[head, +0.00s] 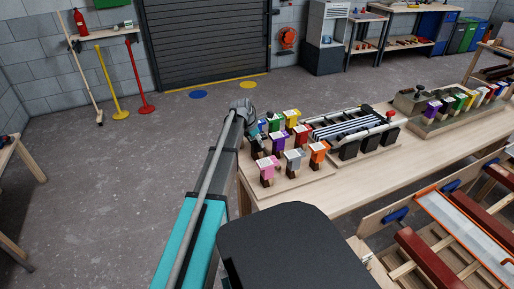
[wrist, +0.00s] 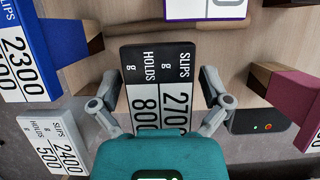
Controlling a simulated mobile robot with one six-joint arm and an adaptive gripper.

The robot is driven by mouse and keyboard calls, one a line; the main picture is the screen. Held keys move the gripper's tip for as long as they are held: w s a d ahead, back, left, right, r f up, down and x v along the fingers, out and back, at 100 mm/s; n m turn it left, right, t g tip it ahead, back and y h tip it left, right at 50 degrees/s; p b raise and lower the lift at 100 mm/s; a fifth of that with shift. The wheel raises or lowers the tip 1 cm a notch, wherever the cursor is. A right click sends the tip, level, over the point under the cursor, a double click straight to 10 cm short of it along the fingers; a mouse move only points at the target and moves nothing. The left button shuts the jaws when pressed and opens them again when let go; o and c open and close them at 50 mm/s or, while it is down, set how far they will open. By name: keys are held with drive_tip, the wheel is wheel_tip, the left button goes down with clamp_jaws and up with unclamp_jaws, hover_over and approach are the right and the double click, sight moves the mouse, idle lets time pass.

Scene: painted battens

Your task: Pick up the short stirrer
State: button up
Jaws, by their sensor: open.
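I cannot pick out a short stirrer for certain in either view. In the wrist view, a plain brown wooden rod (wrist: 178,25) lies across the top, partly hidden by labelled pieces. My gripper (wrist: 160,102) is open, its two fingers spread wide. A black piece with a white label (wrist: 160,80), reading "SLIPS 270…" and "HOLDS 800", stands between the fingers as seen by the camera; I cannot tell whether they touch it. In the head view my gripper (head: 245,112) is over the left end of the wooden workbench (head: 340,190).
Blue (wrist: 50,30), white (wrist: 52,140) and mauve (wrist: 292,100) labelled pieces crowd round my gripper. A dark box with small lights (wrist: 262,121) lies at right. In the head view, a black rack with striped bars (head: 348,124) stands right of several coloured pieces (head: 294,160).

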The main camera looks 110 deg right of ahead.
drive_tip(key=shift+c, duration=0.2)
drive_tip(key=c, duration=1.2)
drive_tip(key=shift+c, duration=0.2)
drive_tip(key=shift+r, duration=0.1)
wheel_tip(320, 180, up, 10)
drive_tip(key=p, duration=1)
